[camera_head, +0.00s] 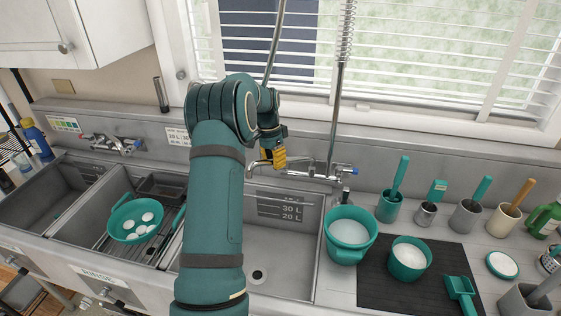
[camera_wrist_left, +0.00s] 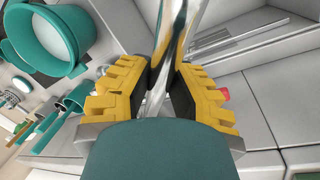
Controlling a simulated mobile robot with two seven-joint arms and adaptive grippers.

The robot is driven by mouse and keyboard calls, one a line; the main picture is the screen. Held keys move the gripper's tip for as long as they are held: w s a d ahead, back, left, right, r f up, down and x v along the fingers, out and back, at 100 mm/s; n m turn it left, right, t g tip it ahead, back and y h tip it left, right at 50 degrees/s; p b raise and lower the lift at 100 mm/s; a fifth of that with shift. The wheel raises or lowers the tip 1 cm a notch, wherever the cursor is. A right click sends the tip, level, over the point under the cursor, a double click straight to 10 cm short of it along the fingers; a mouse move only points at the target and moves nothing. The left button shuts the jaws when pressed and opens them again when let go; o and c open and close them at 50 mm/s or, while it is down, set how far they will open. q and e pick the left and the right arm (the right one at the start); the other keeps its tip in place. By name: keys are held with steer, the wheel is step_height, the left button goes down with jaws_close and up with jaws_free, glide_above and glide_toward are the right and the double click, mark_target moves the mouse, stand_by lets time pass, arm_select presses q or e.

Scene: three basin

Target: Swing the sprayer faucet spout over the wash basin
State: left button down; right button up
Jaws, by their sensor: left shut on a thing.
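The sprayer faucet (camera_head: 318,170) is mounted on the back wall behind the right-hand basin, with blue-tipped handles and a tall riser with a spring. Its chrome spout (camera_head: 257,164) shows low to the left of the riser, near that basin's back edge. My left gripper (camera_head: 278,157) is shut on the spout, whose chrome tube also runs between the yellow fingers in the left wrist view (camera_wrist_left: 172,40). The right-hand basin (camera_head: 290,245), apparently the wash basin, is empty with a drain in its floor. My left arm hides its left part. My right gripper is not in view.
The middle basin, labelled RINSE (camera_head: 98,275), holds a teal colander (camera_head: 122,232) with white round things. A teal pot (camera_head: 350,232) and a teal bowl (camera_head: 408,262) stand right of the right-hand basin. Several utensil cups line the counter's back. Another faucet (camera_head: 112,143) is at left.

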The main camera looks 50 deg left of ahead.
arm_select(q)
steer(key=shift+w+a+m, duration=0.1)
steer(key=shift+a+m, duration=0.3)
steer(key=shift+a, duration=0.15)
steer(key=c, duration=0.9)
jaws_free()
steer(key=shift+o, duration=0.2)
steer(key=shift+r, duration=0.1)
step_height(320, 180, up, 12)
steer(key=a, duration=0.2)
steer(key=shift+w+f, duration=0.2)
steer(key=shift+a+f, duration=0.1)
